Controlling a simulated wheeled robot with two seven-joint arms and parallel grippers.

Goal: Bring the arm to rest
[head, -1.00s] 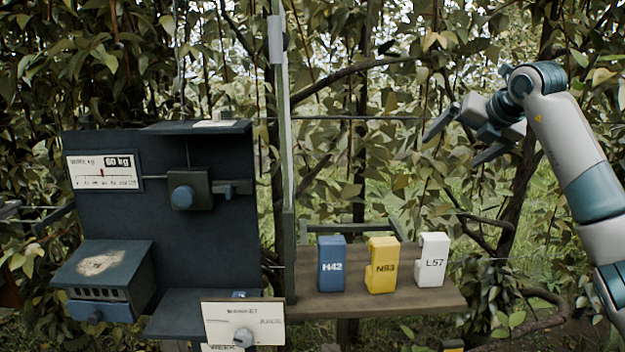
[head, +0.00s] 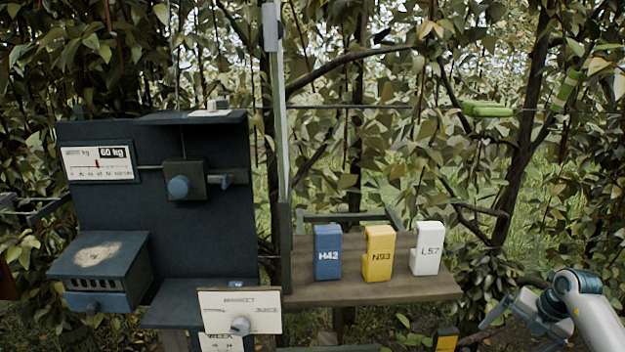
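My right gripper (head: 512,312) is at the lower right of the head view, below and to the right of the wooden shelf. Its fingers are spread and nothing shows between them. The rest of my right arm runs out of the frame at the lower right corner. My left gripper is not in view.
A wooden shelf (head: 350,293) carries a blue block H42 (head: 328,265), a yellow block N93 (head: 378,265) and a white block L57 (head: 427,262). A dark scale cabinet (head: 222,225) stands at left. Branches and a green clip-like piece (head: 487,109) are at upper right.

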